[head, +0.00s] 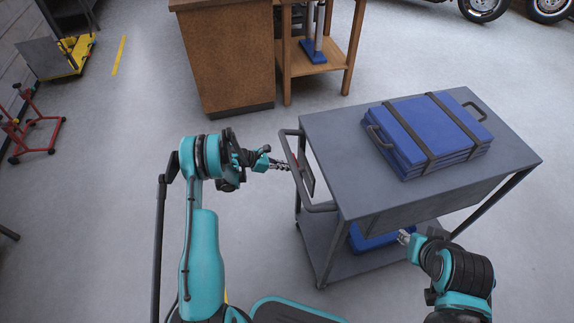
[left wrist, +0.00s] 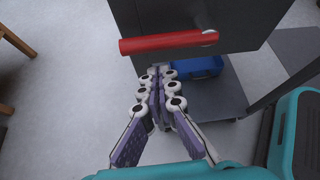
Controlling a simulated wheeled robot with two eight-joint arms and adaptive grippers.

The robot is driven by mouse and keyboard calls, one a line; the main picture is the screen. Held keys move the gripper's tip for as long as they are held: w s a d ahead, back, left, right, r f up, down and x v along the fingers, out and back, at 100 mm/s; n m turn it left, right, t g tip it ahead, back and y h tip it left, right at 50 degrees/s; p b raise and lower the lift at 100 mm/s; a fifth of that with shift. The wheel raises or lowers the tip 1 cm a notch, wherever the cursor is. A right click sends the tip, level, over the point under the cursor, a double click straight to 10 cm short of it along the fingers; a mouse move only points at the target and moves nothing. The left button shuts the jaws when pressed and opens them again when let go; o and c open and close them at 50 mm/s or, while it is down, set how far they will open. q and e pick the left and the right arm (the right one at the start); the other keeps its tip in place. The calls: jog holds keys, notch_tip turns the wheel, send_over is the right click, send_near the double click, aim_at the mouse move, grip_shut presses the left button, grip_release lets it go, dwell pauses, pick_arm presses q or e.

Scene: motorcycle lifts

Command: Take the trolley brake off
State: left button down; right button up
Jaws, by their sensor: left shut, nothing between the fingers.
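The grey trolley (head: 320,125) stands right of centre in the head view, with a push handle (head: 285,160) on its left end. The brake lever (left wrist: 165,43) is a red bar lying nearly level on a dark panel in the left wrist view. In the head view the lever is small and partly hidden by the handle. My left gripper (head: 286,167) is at the push handle, its fingers shut and empty; in the left wrist view the fingertips (left wrist: 158,72) are just below the lever in the picture. Contact is unclear. My right gripper (head: 404,237) is beside the trolley's front side; its fingers are too small to read.
A strapped blue case (head: 430,130) lies on the trolley top, and another blue item (head: 372,238) is on the lower shelf. A wooden cabinet (head: 226,60) and a wooden table (head: 345,45) stand behind. A red stand (head: 35,125) is far left. Floor left of the trolley is clear.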

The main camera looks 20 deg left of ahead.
pick_arm(q)
jog(key=s+f+p+v, duration=0.1)
jog(key=p+v, duration=0.3)
jog(key=v, duration=0.5)
jog(key=shift+a+f, duration=0.25)
jog(key=shift+a, duration=0.15)
jog(key=shift+s, duration=0.1)
